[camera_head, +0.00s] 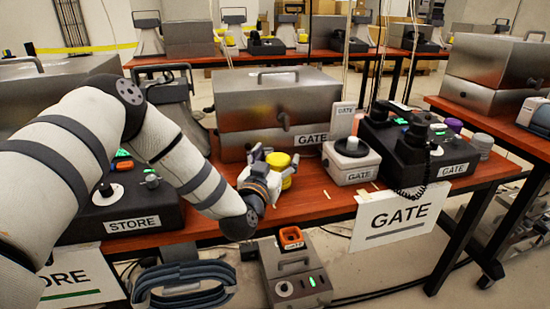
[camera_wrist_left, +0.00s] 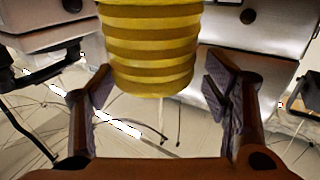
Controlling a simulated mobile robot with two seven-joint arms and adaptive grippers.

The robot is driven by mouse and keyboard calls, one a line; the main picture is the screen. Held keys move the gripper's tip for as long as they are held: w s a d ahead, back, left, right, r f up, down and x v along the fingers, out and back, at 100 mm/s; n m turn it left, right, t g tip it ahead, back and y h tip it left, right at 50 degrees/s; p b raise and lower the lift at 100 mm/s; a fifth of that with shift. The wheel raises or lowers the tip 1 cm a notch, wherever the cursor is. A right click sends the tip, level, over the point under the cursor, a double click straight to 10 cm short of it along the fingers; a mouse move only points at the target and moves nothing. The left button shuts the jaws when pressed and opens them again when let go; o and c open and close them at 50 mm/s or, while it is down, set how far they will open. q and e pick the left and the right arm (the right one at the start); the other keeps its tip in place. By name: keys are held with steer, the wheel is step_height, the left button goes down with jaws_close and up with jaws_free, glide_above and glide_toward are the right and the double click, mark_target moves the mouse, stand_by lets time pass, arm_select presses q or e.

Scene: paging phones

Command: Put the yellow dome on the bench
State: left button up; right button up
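The yellow dome (camera_head: 278,160) is between the fingers of my left gripper (camera_head: 274,170), over the front part of the near wooden bench (camera_head: 318,202). In the left wrist view, the dome (camera_wrist_left: 150,45) is ribbed and fills the top middle. My right gripper is not in view.
A silver case (camera_head: 275,100) stands behind the dome. A white GATE button box (camera_head: 350,162) and a black GATE phone console (camera_head: 415,150) stand to the right. A black STORE console (camera_head: 130,205) is at left. Bare bench shows right of the gripper.

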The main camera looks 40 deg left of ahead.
arm_select(q)
steer(key=shift+s+f, duration=0.25)
steer(key=shift+f, duration=0.6)
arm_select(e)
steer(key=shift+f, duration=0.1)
arm_select(q)
steer(key=shift+w+r, duration=0.1)
steer(key=shift+r, duration=0.2)
steer(key=shift+d+r, duration=0.1)
steer(key=shift+r, duration=0.05)
steer(key=v, duration=0.4)
steer(key=p+v, duration=0.1)
steer(key=v, duration=0.2)
steer(key=r+v, duration=0.1)
steer(key=v, duration=0.3)
steer(key=shift+s, duration=0.3)
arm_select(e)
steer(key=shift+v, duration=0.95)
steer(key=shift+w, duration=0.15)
